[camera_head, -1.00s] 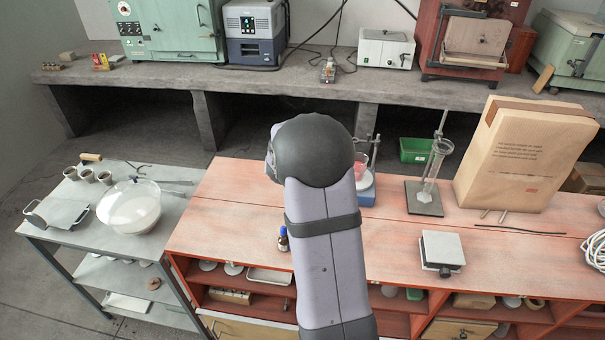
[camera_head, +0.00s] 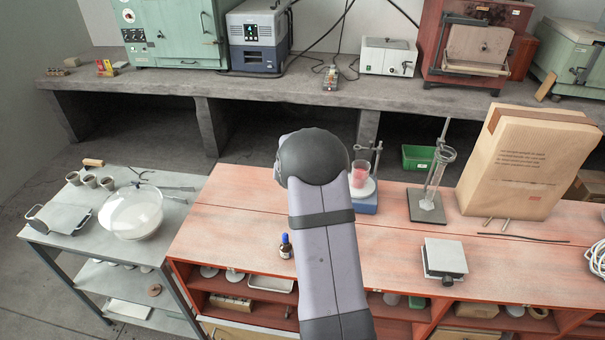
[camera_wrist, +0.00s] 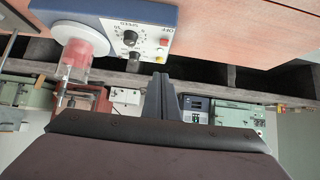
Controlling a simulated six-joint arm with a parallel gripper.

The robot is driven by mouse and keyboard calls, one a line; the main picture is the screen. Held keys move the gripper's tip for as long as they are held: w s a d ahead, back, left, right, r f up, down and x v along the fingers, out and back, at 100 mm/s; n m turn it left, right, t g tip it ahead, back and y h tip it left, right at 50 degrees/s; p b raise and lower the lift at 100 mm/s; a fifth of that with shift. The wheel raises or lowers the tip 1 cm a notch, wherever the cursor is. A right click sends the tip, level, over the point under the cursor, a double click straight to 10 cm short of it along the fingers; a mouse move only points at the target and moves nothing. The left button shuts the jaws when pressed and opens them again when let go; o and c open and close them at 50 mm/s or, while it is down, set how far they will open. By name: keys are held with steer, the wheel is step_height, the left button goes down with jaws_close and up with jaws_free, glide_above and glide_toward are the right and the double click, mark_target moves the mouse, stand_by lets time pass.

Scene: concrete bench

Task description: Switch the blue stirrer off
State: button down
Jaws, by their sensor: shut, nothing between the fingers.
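The blue stirrer (camera_head: 366,205) stands on the red-orange bench behind my arm, its left part hidden in the head view. A beaker of pink liquid (camera_head: 359,176) sits on its round white plate. In the wrist view the stirrer (camera_wrist: 110,8) appears upside down at the top, with its white panel facing me. My arm hides the gripper in the head view.
A glass cylinder on a stand (camera_head: 436,180) and a large paper package (camera_head: 525,165) stand right of the stirrer. A small dropper bottle (camera_head: 285,246) stands left of my arm. A small grey platform (camera_head: 444,258) is at front right. Bench surface between them is clear.

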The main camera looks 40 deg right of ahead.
steer(key=x, duration=0.4)
steer(key=shift+p, duration=0.3)
steer(key=shift+s+a+f+b, duration=0.15)
steer(key=shift+f+b, duration=0.15)
steer(key=shift+f, duration=0.25)
steer(key=shift+s+a+f+b, duration=0.15)
steer(key=shift+f+b, duration=0.15)
steer(key=shift+f, duration=0.2)
steer(key=shift+s+a+f, duration=0.15)
steer(key=shift+f, duration=0.25)
steer(key=shift+s+a+f, duration=0.15)
steer(key=shift+f, duration=0.2)
steer(key=shift+f+b, duration=0.15)
steer(key=shift+b, duration=0.3)
